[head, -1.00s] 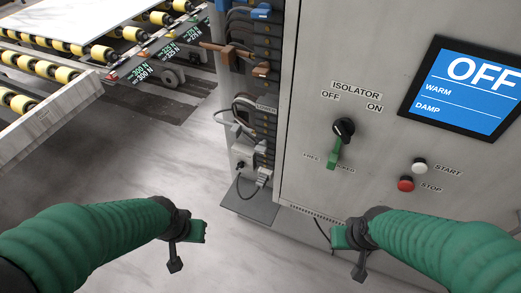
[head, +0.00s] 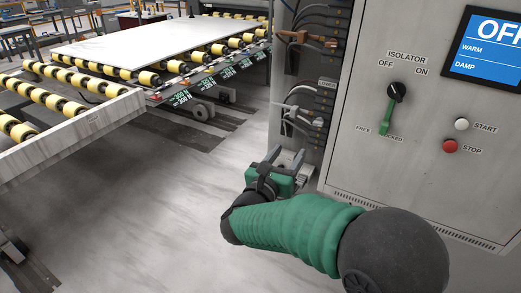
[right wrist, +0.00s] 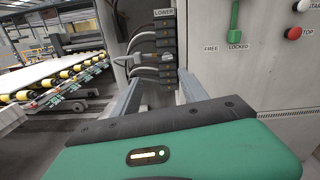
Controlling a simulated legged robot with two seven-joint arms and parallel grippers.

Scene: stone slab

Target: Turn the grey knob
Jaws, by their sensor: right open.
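The panel's rotary ISOLATOR switch has a black knob (head: 397,91) that sits near the OFF mark. My left gripper is out of view.
The grey cabinet (head: 360,160) carries a white START button (head: 461,125), a red STOP button (head: 449,146) and a screen (head: 492,45) reading OFF. Cables and plugs fill the strip (head: 305,100) at its left. A roller conveyor (head: 165,77) bears a pale slab (head: 150,42). Floor between is clear.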

